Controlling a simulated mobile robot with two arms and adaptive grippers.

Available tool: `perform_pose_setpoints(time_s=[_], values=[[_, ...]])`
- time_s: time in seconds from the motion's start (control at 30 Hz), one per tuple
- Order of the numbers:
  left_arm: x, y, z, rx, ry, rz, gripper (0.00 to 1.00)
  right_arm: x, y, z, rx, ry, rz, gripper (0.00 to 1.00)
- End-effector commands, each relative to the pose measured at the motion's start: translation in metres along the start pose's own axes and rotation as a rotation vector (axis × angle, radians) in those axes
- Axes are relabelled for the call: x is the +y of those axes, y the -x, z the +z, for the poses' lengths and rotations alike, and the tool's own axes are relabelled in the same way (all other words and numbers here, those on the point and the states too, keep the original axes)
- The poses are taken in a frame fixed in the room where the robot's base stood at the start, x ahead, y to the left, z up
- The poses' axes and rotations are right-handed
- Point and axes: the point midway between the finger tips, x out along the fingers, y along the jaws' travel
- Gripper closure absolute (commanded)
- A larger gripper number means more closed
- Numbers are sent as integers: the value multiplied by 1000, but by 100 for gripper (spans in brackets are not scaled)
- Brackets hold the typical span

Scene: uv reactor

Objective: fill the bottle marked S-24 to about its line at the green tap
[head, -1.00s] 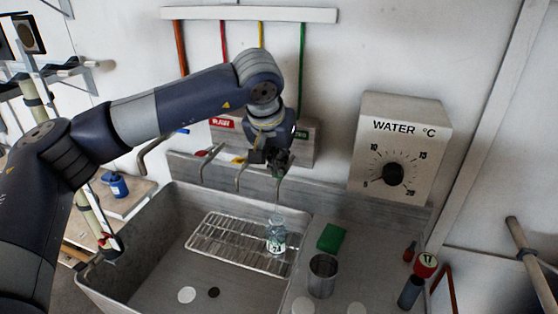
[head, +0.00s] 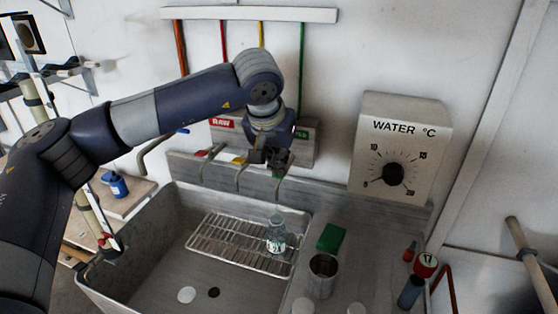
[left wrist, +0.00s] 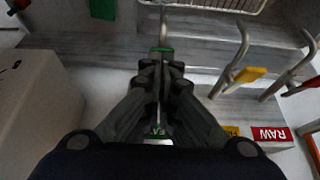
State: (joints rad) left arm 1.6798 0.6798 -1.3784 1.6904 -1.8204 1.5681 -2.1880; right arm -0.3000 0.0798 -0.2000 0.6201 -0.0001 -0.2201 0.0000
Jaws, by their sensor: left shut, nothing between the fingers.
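The small clear bottle (head: 276,238) with a pale label stands upright on the wire rack in the sink; its marking is too small to read surely, and its fill line and water level cannot be made out. My left gripper (head: 277,158) is shut and empty at the green tap (head: 279,179), above and behind the bottle. In the left wrist view, the closed fingertips (left wrist: 162,64) are right at the tap's green handle (left wrist: 163,50); whether they touch it is unclear. No water stream is visible. My right gripper is not in view.
The wire rack (head: 213,240) lies in the grey sink (head: 150,235). Yellow (head: 240,161) and red (head: 204,153) taps stand left of the green one. A metal cup (head: 322,277) and a green block (head: 331,237) are on the right ledge. A water temperature box (head: 405,140) is behind.

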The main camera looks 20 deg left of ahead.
Motion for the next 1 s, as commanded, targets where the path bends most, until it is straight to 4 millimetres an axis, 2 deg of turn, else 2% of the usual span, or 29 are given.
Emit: perform_pose_setpoints(time_s=[0.43, 0.83, 1.0], values=[[0, 14, -6, -1, 0, -1, 100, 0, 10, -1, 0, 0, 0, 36], [1, 16, -7, 0, 0, 0, 100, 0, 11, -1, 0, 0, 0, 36], [10, 38, -13, 2, -3, 2, 100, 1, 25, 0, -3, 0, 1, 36]])
